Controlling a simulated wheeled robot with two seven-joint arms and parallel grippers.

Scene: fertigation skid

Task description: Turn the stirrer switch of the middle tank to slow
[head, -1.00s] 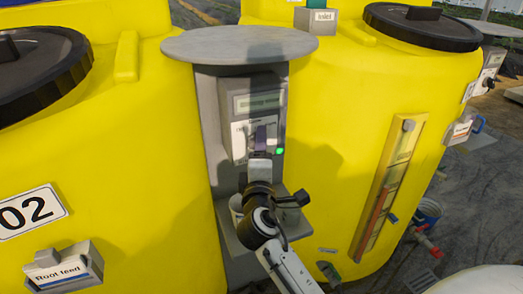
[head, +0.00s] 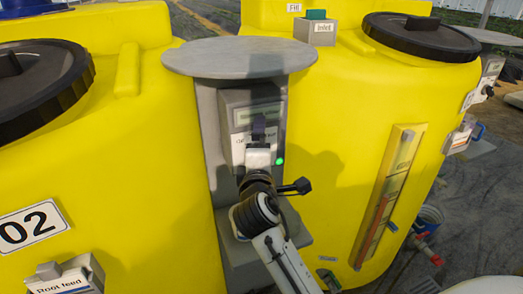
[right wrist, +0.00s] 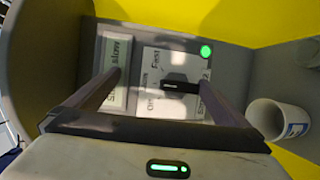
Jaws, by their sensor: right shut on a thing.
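The grey control box (head: 237,104) stands on a post between the yellow tanks. It also shows in the right wrist view, with its display (right wrist: 116,60) seeming to read "slow". The black stirrer switch (right wrist: 182,86) sits on a white plate marked Off, Slow and Fast; its bar points toward the display side, near Slow. My right gripper (head: 258,128) reaches up to the panel and is shut on the switch, its fingers on either side in the right wrist view (right wrist: 160,80). It hides the switch in the head view. My left gripper is not in view.
A green light (head: 279,161) glows on the box. A round grey cover (head: 240,56) overhangs it. The tank at left (head: 130,190) is labelled 02; another yellow tank (head: 335,150) with a level gauge (head: 390,195) stands at right.

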